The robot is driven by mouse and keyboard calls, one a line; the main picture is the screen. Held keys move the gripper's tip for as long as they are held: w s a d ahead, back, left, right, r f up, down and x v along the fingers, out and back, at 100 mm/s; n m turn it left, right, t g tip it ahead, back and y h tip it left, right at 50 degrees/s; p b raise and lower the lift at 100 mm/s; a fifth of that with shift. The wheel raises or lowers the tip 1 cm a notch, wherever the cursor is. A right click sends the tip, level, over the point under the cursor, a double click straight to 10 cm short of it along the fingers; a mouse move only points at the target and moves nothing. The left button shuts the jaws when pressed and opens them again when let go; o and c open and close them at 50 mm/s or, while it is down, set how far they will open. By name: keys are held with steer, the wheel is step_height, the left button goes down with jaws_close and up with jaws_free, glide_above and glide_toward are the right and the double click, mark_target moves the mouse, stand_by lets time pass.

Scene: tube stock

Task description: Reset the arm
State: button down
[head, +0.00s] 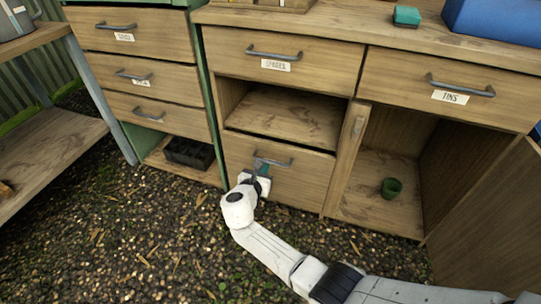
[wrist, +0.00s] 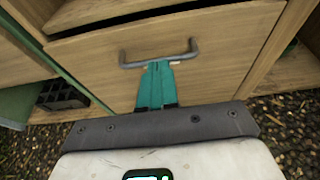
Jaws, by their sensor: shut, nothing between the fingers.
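My gripper (head: 262,166) reaches low toward the front of the bottom middle drawer (head: 290,183). In the wrist view the teal fingers of my gripper (wrist: 157,66) are together, with nothing seen between them. Their tips are at or just below the drawer's grey bar handle (wrist: 160,54); I cannot tell whether they touch it. The handle also shows in the head view (head: 275,162). The drawer looks shut or nearly so, with a dark gap along its top edge. My white arm runs from the lower right to the drawer.
An open shelf (head: 285,115) is above the drawer. To the right, an open cupboard holds a green pot (head: 391,188), its door (head: 490,225) swung out. A black tray (head: 188,152) sits under the left drawers. A wooden bench (head: 50,150) stands at left. Gravel floor in front is clear.

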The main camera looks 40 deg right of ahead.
steer(key=s+a+f+m+g+y, duration=0.2)
steer(key=s+m, duration=0.4)
steer(key=s, duration=0.2)
steer(key=s+a+f+m+g+y, duration=0.1)
steer(key=s+m+g+y, duration=0.1)
steer(key=s+m, duration=0.5)
steer(key=s+a+f+m+g+y, duration=0.2)
steer(key=s+m, duration=0.2)
steer(key=s, duration=0.6)
steer(key=s+a+r+m+y, duration=0.3)
steer(key=s+m, duration=0.1)
steer(key=s, duration=0.3)
steer(key=s+a+r+m+y, duration=0.3)
steer(key=s+m, duration=0.1)
steer(key=s, duration=0.4)
step_height(320, 180, up, 29)
steer(key=p, duration=2.9)
steer(key=shift+w+f+n+p, duration=0.15)
steer(key=shift+w+n+p, duration=0.15)
steer(key=shift+w, duration=0.1)
steer(key=shift+s, duration=0.1)
